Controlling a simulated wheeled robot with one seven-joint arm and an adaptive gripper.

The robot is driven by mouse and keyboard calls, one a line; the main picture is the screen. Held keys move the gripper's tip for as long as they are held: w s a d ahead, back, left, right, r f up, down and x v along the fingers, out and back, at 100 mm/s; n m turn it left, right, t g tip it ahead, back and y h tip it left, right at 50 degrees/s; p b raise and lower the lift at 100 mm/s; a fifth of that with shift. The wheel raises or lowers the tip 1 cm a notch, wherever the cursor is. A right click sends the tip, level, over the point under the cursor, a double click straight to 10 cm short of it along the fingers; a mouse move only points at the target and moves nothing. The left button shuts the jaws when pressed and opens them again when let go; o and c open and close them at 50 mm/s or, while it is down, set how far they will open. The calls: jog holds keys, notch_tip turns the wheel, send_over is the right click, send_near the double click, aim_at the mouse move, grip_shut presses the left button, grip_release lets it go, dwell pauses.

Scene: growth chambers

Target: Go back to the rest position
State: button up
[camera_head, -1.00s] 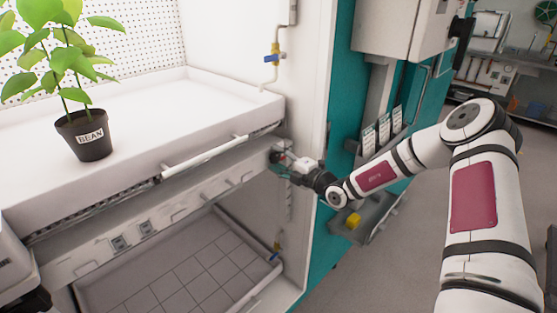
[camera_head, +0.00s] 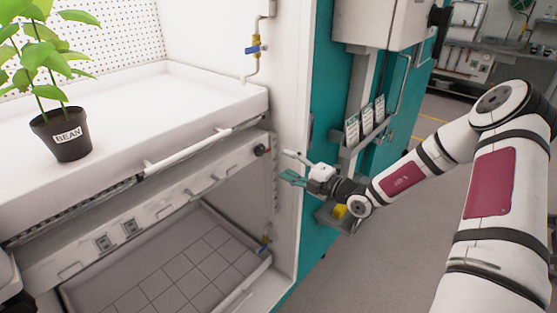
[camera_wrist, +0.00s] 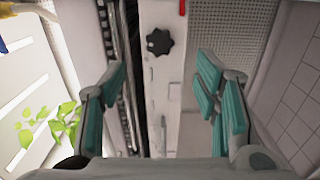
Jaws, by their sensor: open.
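My gripper (camera_head: 291,168) is open and empty. It is in front of the growth chamber's right frame edge, at about the height of the black knob (camera_head: 261,150). In the wrist view, its two teal-padded fingers (camera_wrist: 160,95) are spread wide. The black knob also shows there (camera_wrist: 159,41), ahead of the gap between the fingers and apart from them. My arm reaches in from the right, and no object is in the fingers.
A bean plant in a black pot (camera_head: 64,136) stands on the white upper tray (camera_head: 205,108). A tiled lower tray (camera_head: 180,285) lies below. A card holder (camera_head: 366,130) and a small ledge with a yellow block (camera_head: 339,211) are to the right. The floor (camera_head: 400,240) is open.

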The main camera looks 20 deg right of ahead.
jog(key=shift+s+d, duration=0.3)
jog(key=shift+s, duration=0.2)
jog(key=s+a+r+n+g, duration=0.5)
jog(key=s+a+n+g, duration=0.3)
jog(key=n, duration=0.6)
jog(key=s+a+r+n+g, duration=0.55)
jog(key=s+a+n, duration=0.35)
jog(key=n, duration=0.5)
jog(key=s+d+r+n+t+h, duration=0.1)
jog(key=s+d+r+n+h, duration=0.3)
jog(key=s+n, duration=0.5)
jog(key=s+d+r+n+t+h, duration=0.2)
jog(key=s+d+r+n+h, duration=0.3)
jog(key=s+n, duration=0.4)
jog(key=shift+d+r+n, duration=0.75)
jog(key=shift+r+n, duration=0.15)
jog(key=shift+r, duration=0.3)
